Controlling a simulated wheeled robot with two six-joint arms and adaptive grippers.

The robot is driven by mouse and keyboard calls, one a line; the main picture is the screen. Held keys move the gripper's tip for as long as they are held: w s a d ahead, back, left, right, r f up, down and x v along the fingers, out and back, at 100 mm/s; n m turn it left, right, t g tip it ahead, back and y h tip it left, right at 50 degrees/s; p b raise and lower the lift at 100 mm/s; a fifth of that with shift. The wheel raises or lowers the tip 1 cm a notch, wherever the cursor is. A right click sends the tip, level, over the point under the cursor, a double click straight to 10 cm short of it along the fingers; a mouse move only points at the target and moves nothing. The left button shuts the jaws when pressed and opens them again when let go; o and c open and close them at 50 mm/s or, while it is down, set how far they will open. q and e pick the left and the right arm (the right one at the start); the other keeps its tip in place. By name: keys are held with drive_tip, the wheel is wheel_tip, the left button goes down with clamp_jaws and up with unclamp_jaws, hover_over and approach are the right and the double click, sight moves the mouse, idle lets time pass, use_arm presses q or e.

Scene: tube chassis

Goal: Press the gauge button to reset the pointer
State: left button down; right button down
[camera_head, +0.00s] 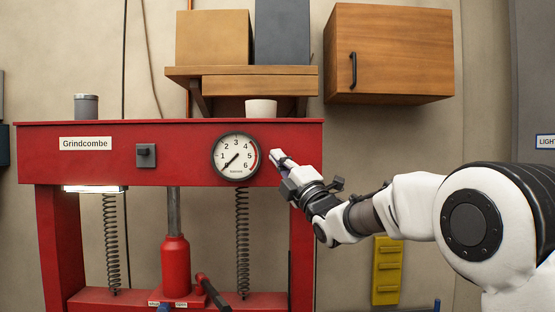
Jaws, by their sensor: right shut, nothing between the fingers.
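A round gauge (236,157) with a white dial sits on the front of a red press frame (110,136). Its black pointer slants toward the lower left of the dial, near the low end of the numbers. I cannot tell whether the tips touch anything. My left gripper is not in view.
A grey switch box (146,155) is on the beam left of the gauge. A white cup (261,109) stands on top of the beam. Above are a wooden shelf (257,86) and a wooden cabinet (388,54). A red jack (175,267) stands between two springs below the beam.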

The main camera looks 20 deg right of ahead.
drive_tip(key=s+b, duration=0.2)
drive_tip(key=s+a+b, duration=0.1)
drive_tip(key=s+b, duration=0.1)
drive_tip(key=b, duration=0.1)
drive_tip(key=shift+s+a, duration=0.15)
drive_tip(key=shift+s, duration=0.25)
idle(0.4)
